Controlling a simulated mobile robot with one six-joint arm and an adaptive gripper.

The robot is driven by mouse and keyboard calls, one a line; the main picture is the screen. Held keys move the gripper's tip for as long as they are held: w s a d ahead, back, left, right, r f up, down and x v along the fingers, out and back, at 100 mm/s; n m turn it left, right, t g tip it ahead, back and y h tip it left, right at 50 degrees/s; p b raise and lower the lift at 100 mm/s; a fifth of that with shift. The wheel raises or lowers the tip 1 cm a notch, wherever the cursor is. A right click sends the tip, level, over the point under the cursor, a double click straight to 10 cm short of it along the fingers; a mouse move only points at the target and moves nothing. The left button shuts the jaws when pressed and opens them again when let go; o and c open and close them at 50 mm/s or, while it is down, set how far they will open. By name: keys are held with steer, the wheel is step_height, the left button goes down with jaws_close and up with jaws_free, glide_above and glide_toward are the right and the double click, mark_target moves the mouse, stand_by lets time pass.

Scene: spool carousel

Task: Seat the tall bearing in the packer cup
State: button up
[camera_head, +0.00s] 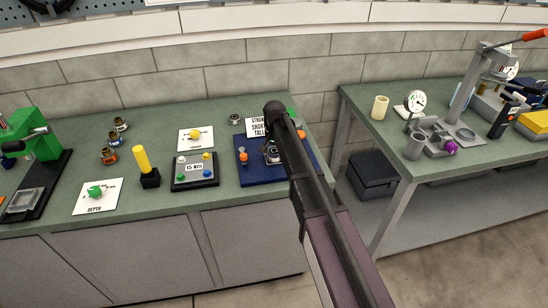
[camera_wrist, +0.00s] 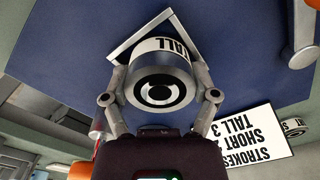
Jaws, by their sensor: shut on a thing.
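My gripper (camera_wrist: 160,97) is shut on a silver cylinder with a white band reading TALL, the tall bearing (camera_wrist: 158,72). Its end face shows a dark ring with a light centre. In the head view my arm hides much of my gripper (camera_head: 273,150), which is over the blue base plate (camera_head: 252,179). A pale angled edge (camera_wrist: 124,47) shows behind the bearing in the wrist view. I cannot clearly make out the packer cup, nor whether the bearing touches anything beneath it.
A card (camera_wrist: 240,140) reads STROKES, SHORT 2, TALL 3. An orange-topped part (camera_head: 243,158) stands on the plate's left. A metal ring (camera_head: 235,119) lies behind. A button box (camera_head: 195,170) is to the left. A second bench (camera_head: 500,158) with a press and dial gauge is right.

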mark_target(275, 151)
steer(key=shift+f, duration=0.25)
steer(key=o, duration=1.2)
steer(key=shift+r, duration=0.15)
step_height(275, 151, up, 12)
steer(key=p, duration=1.2)
steer(key=shift+s+d, duration=0.1)
stand_by(0.4)
steer(key=s+d+n, duration=0.3)
steer(key=s+d, duration=1.9)
steer(key=s, duration=0.4)
steer(key=shift+d+n, duration=0.3)
steer(key=shift+d, duration=0.1)
